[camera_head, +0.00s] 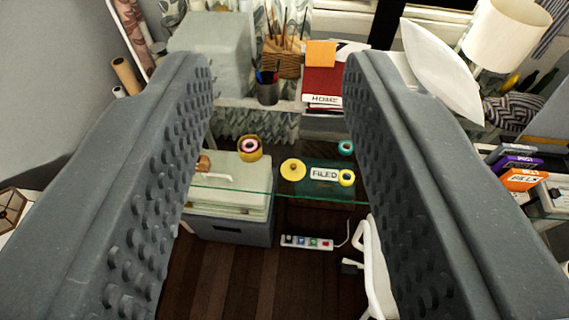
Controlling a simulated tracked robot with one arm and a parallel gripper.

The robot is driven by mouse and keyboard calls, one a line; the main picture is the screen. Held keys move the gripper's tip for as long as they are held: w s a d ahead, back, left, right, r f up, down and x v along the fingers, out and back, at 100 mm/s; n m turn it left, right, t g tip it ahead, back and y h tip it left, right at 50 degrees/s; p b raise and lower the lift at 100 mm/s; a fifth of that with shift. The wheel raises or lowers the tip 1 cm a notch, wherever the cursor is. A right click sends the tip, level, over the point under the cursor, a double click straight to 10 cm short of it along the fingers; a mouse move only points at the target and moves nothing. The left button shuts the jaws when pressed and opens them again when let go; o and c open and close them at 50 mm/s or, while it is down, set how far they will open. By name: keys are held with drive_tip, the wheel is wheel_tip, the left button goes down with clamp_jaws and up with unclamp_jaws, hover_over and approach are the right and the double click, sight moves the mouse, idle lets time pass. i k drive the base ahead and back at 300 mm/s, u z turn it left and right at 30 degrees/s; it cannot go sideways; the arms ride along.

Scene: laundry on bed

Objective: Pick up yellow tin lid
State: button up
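A small round yellow tin lid (293,170) with a knob on top lies on a glass shelf or tabletop (260,192), near the middle of the view. My gripper (280,75) is open, with its two grey studded fingers wide apart at left and right. The lid shows in the gap between the fingers, well beyond them and not touching either. Nothing is held.
Beside the lid are a label reading FILED (324,174), a yellow tape roll (347,178), a green roll (346,147) and an orange-yellow roll (250,147). A white chair (374,270) stands at lower right. A power strip (307,242) lies on the wooden floor.

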sight(293, 170)
drive_tip(key=u, duration=0.25)
drive_tip(key=i, duration=0.9)
drive_tip(key=u, duration=0.05)
